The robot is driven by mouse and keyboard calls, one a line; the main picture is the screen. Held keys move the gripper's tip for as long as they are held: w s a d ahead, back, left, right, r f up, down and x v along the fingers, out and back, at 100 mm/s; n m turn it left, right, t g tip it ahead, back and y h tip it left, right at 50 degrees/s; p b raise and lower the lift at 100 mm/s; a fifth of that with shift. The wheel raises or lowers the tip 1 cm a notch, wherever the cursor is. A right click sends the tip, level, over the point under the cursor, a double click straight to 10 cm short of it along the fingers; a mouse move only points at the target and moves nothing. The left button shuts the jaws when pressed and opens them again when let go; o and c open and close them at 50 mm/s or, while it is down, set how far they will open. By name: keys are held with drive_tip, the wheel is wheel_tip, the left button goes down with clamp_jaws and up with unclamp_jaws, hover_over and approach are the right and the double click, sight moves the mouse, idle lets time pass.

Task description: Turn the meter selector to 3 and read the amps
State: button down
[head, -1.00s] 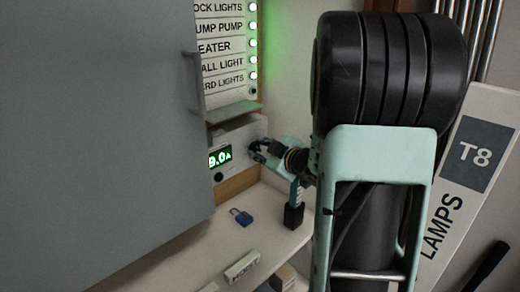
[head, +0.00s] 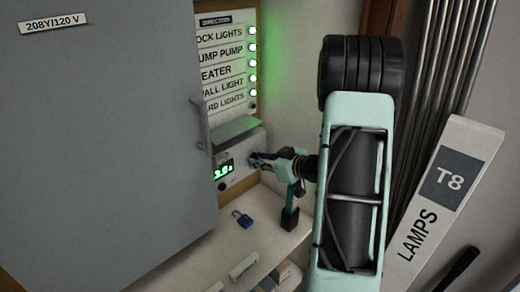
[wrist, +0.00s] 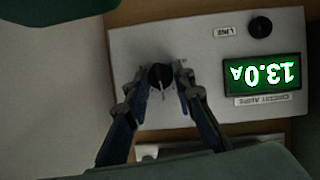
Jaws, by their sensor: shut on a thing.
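The meter is a pale box (head: 240,180) on the wooden backboard, partly behind the grey door in the head view. Its face (wrist: 205,50) appears upside down in the wrist view. The green display (wrist: 262,75), above a "CIRCUIT AMPS" label, reads 13.0 A there. In the head view the display (head: 223,170) shows 3.0 A, with its left edge cut off by the door. The black selector knob (wrist: 160,77) has a pale pointer line. My gripper (wrist: 163,85) is shut on the knob, one finger on each side. It also shows at the meter in the head view (head: 258,160). No position numbers are legible.
The grey door (head: 110,130) stands left of the meter, with a handle beside it. A directory with green lamps (head: 225,65) is above. A LAMPS T8 box (head: 440,200) leans at right.

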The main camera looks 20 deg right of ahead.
drive_tip(key=shift+r+m+p, duration=0.15)
drive_tip(key=shift+m+p, duration=0.25)
drive_tip(key=shift+p, duration=0.4)
drive_tip(key=shift+y, duration=0.3)
drive_tip(key=c, duration=1.7)
unclamp_jaws()
drive_tip(key=shift+o, duration=0.2)
drive_tip(key=v, duration=1.2)
drive_tip(key=shift+w+d, duration=0.1)
drive_tip(key=shift+w, duration=0.05)
